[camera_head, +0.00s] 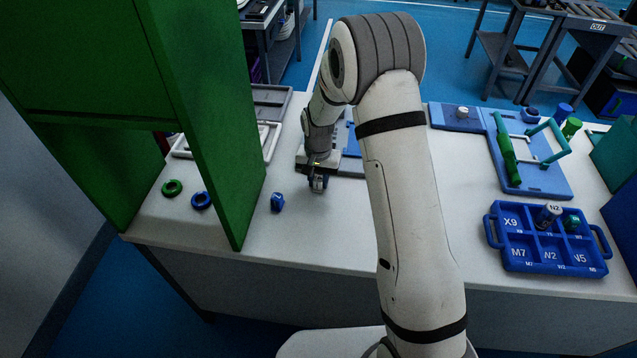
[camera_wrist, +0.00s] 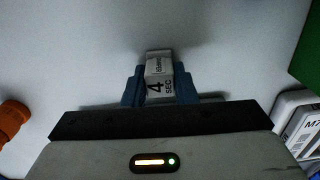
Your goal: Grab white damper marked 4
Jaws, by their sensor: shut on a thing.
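In the wrist view, the white damper (camera_wrist: 158,70) shows a black "4" and "SEC" on its face. My gripper (camera_wrist: 160,88) is shut on it, one blue-grey finger on each side. In the head view, my gripper (camera_head: 318,184) is low over the white table, left of the picture's middle. The damper is mostly hidden by the gripper there. I cannot tell whether it touches the table.
A blue damper-like piece (camera_head: 277,202) stands left of my gripper. Blue (camera_head: 201,200) and green (camera_head: 172,187) rings lie farther left, by a green panel (camera_head: 215,120). A blue compartment tray (camera_head: 550,255) sits at right. An orange piece (camera_wrist: 12,118) shows in the wrist view.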

